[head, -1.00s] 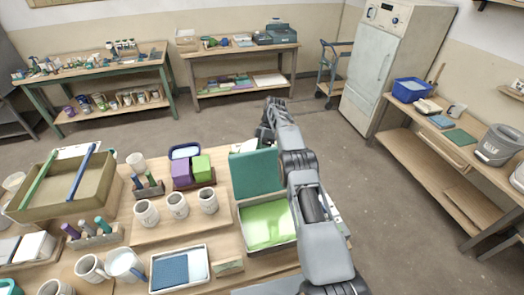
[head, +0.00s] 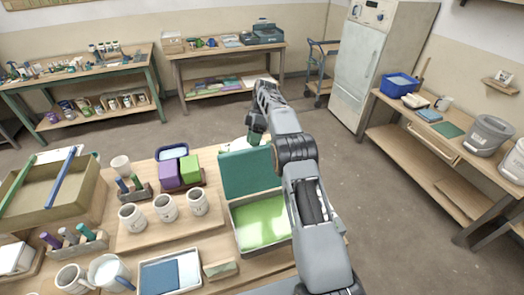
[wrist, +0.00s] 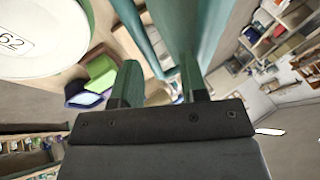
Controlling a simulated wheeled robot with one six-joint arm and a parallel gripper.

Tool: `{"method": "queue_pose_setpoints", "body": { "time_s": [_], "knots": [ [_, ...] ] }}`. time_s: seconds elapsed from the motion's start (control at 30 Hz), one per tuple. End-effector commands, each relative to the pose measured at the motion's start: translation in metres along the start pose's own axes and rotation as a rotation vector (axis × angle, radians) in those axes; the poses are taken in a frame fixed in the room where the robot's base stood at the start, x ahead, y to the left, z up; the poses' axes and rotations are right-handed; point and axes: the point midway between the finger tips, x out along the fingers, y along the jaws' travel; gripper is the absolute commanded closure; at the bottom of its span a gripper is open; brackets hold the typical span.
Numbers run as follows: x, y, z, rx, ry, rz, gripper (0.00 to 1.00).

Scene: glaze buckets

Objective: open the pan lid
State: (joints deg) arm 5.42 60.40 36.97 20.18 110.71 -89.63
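The pan (head: 236,240) is a shallow pale box with a bright green inside, on the near table in the head view. Its teal lid (head: 246,176) stands up steeply at the pan's back edge, so the inside shows. My gripper (head: 257,135) is just behind the lid's top edge, with its green fingers partly hidden by my arm. In the wrist view my gripper (wrist: 161,80) has its two fingers apart, with no held object visible between them. A large teal surface, probably the lid (wrist: 208,25), is close by; I cannot tell whether it touches a finger.
Several grey cups (head: 166,207), purple and green blocks (head: 181,172) and a white tray (head: 150,280) crowd the table left of the pan. A white round thing marked 62 (wrist: 40,50) is close in the wrist view.

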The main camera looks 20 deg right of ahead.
Motion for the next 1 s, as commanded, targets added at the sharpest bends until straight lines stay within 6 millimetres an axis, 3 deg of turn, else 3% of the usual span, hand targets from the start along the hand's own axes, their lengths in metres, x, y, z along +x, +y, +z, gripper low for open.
{"method": "queue_pose_setpoints", "body": {
  "time_s": [0.23, 0.6, 0.8, 1.0],
  "knots": [
    [-0.016, -0.044, -0.007, -0.001, 0.0, 0.004, 0.6],
    [-0.012, -0.105, -0.007, -0.001, 0.0, 0.001, 0.6],
    [-0.012, -0.129, -0.008, -0.001, 0.0, 0.001, 0.6],
    [-0.012, -0.14, -0.008, -0.001, 0.0, 0.0, 0.6]
  ]
}}
